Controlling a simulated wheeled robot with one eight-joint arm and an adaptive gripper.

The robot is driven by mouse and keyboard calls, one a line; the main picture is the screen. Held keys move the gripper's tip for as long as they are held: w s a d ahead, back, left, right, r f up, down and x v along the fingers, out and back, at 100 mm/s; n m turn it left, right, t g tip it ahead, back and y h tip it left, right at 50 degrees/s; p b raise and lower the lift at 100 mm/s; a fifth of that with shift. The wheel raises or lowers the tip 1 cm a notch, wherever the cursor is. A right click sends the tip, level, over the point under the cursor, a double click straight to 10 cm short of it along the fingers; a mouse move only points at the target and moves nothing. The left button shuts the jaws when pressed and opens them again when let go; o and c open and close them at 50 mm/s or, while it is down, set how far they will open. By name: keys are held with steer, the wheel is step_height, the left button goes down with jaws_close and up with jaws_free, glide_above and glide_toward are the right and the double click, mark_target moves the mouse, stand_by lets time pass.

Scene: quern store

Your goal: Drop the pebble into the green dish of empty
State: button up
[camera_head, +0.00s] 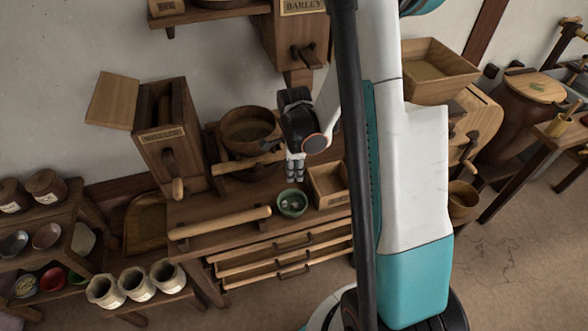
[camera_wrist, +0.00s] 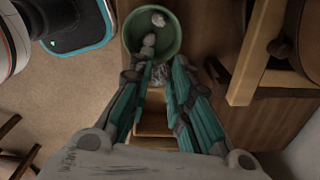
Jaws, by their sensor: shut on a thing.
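The green dish (camera_head: 292,212) stands on the wooden bench, and its round rim also shows at the top of the wrist view (camera_wrist: 177,30). A few pale pebbles (camera_wrist: 158,19) lie in it. My gripper (camera_head: 295,178) points down just above the dish in the head view. In the wrist view its fingers (camera_wrist: 166,76) are closed around a small grey speckled pebble (camera_wrist: 163,80), partly hidden by the fingers. The pebble appears just outside the dish's near rim in that view; its height above the bench cannot be told.
An open labelled wooden box (camera_head: 328,186) stands close to the right of the dish. A wooden roller (camera_head: 220,223) lies along the bench front at left. A round wooden tub (camera_head: 248,129) stands behind. Pale jars (camera_head: 137,284) stand on a low stool at lower left.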

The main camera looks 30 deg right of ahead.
step_height(320, 180, down, 5)
steer(key=b, duration=0.2)
steer(key=shift+f+b, duration=0.1)
steer(key=shift+b, duration=0.3)
steer(key=o, duration=0.8)
steer(key=shift+o, duration=0.2)
step_height(320, 180, up, 12)
steer(key=shift+a, duration=0.1)
